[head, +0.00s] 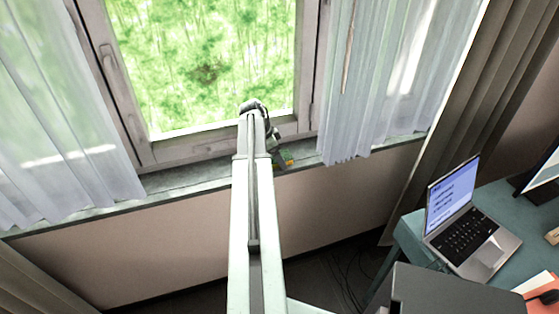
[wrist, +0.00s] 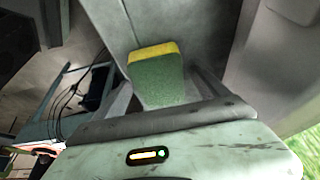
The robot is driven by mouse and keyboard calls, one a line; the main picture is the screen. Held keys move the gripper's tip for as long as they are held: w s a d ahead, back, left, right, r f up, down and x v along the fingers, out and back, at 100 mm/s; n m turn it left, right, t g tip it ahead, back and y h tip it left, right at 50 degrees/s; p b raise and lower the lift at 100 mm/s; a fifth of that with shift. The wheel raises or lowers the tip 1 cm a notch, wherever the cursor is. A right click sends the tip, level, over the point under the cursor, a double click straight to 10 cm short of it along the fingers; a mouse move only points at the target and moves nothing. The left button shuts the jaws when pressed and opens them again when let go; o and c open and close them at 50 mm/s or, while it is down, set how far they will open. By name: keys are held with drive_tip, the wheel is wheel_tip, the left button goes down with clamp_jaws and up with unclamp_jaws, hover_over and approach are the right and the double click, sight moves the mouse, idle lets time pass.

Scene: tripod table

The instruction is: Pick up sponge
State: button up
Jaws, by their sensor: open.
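A green and yellow sponge (head: 287,158) lies on the windowsill (head: 185,182), partly hidden by my arm in the head view. In the wrist view the sponge (wrist: 157,75) shows a green face with a yellow strip on its far edge. My gripper (head: 277,150) is at the sill beside the sponge. In the wrist view my gripper (wrist: 166,85) is open, with one finger on either side of the sponge. I cannot tell whether either finger touches it.
The window (head: 205,65) stands behind the sill, with sheer curtains (head: 75,130) on both sides. A desk (head: 415,232) with a laptop (head: 465,220) is at the lower right. Cables (head: 350,280) lie on the dark floor. The sill left of my arm is bare.

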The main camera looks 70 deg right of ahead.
drive_tip(key=c, duration=1.6)
drive_tip(key=shift+o, duration=0.2)
